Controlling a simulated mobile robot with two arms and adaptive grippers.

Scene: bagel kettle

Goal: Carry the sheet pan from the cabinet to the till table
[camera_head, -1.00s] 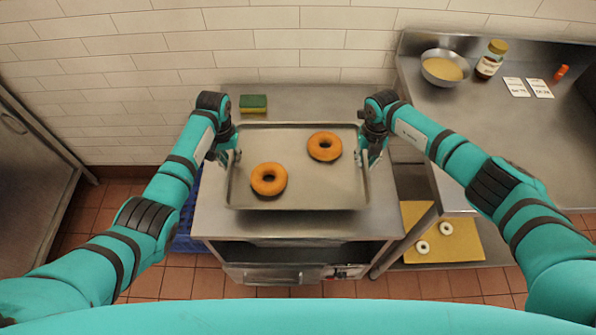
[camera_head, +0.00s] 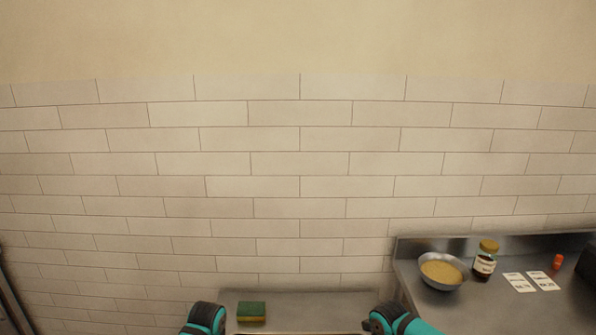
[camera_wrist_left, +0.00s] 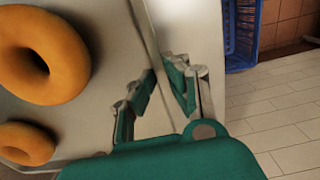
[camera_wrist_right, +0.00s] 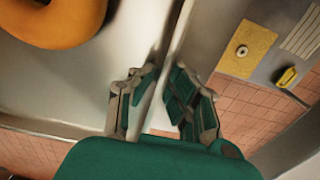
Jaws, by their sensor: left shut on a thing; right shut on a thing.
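The sheet pan (camera_wrist_left: 112,65) is a grey metal tray with low rims. It also fills the left of the right wrist view (camera_wrist_right: 105,80). Two orange-brown ring bagels lie on it, one larger in the left wrist view (camera_wrist_left: 42,58) and one below it (camera_wrist_left: 24,144). My left gripper (camera_wrist_left: 163,78) is shut on one side rim, and my right gripper (camera_wrist_right: 163,78) on the opposite rim. In the head view most of the pan and both gripper tips are below the frame. I cannot tell whether the pan touches the cabinet top (camera_head: 330,299).
A green-yellow sponge (camera_head: 251,311) lies at the back of the cabinet top. The steel counter (camera_head: 430,304) at right holds a bowl (camera_head: 442,270), a jar (camera_head: 485,258) and cards. A tiled wall (camera_head: 300,185) closes the back. A blue crate (camera_wrist_left: 243,32) is on the floor.

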